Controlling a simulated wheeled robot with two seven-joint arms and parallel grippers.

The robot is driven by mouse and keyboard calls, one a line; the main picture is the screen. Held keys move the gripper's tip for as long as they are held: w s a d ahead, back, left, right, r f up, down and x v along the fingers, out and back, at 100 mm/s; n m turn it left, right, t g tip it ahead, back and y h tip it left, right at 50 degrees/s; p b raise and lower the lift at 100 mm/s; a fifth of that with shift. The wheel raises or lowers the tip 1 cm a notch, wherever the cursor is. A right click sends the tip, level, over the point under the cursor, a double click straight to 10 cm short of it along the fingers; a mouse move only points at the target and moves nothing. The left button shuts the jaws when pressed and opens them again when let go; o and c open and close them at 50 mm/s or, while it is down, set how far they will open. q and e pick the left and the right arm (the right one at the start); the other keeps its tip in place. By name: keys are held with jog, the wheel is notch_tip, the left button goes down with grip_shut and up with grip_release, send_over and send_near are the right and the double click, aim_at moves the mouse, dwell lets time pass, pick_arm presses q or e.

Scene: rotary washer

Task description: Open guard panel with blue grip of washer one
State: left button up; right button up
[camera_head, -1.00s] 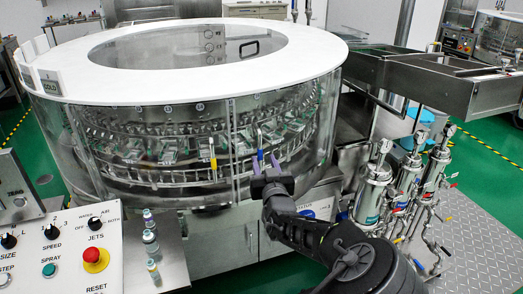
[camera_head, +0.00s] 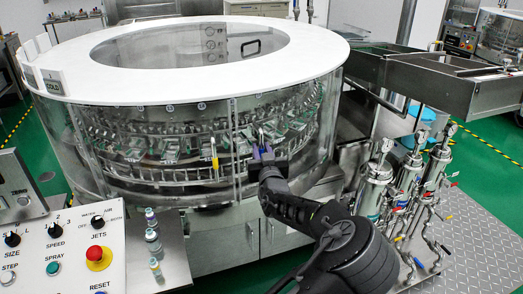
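Washer one is the large round machine with a white ring top (camera_head: 75,75) and clear curved panels. A blue grip (camera_head: 261,137) stands upright on the front panel, right of the vertical panel seam; its lower part is hidden by my gripper. A yellow grip (camera_head: 214,160) stands on the panel left of the seam. Whether the fingers touch the grip is too small to tell. The guard panel looks closed.
A control panel (camera_head: 50,250) with a red emergency button (camera_head: 97,256) is at the lower left, beside small bottles (camera_head: 152,238) on a metal ledge. Steel filter cylinders with valves (camera_head: 375,185) stand right of my arm. A steel conveyor (camera_head: 440,85) runs off behind them.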

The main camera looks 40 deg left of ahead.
pick_arm(q)
grip_shut()
dwell(1.1)
